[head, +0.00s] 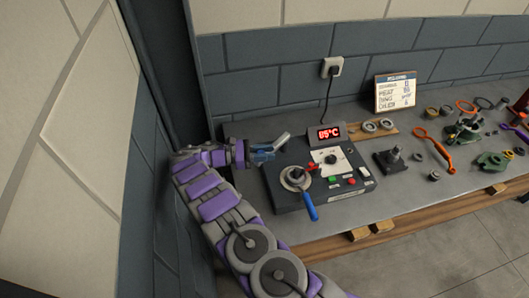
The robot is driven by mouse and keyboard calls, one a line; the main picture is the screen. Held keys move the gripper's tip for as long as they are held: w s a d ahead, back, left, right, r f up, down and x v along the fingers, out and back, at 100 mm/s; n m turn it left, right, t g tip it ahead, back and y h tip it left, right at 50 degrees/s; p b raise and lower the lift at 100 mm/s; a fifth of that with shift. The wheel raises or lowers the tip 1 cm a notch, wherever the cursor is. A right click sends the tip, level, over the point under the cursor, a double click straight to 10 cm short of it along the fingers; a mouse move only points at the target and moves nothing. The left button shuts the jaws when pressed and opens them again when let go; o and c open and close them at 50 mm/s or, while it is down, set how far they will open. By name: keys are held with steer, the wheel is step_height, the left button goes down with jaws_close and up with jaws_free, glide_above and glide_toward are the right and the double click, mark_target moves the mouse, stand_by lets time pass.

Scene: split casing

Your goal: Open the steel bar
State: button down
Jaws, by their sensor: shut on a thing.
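My gripper (265,154) is at the back left corner of a dark grey control box on the bench. It is shut on a short pale grey piece, which looks like the steel bar (282,141). This piece sticks out to the upper right from the fingers, just behind the box. The exact contact is small and partly hidden by the fingers. I cannot tell whether the bar is joined to anything.
The control box (349,201) carries a red display (325,133), buttons and a blue-handled lever (308,203). A dark wall edge (178,75) is close left of my arm. Loose parts and an orange-handled tool (436,146) lie on the right of the bench (408,196).

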steer(key=c, duration=0.8)
jaws_free()
steer(key=shift+c, duration=0.2)
steer(key=shift+r, duration=0.15)
step_height(320, 180, up, 3)
steer(key=shift+w+p, duration=0.1)
steer(key=shift+p, duration=0.2)
steer(key=s+d+r, duration=0.1)
steer(key=s+d, duration=0.1)
steer(key=s, duration=0.5)
steer(key=s+d, duration=0.2)
steer(key=s, duration=0.6)
steer(key=shift+s+r+p, duration=0.3)
steer(key=shift+r+p, duration=0.05)
steer(key=shift+c, duration=0.4)
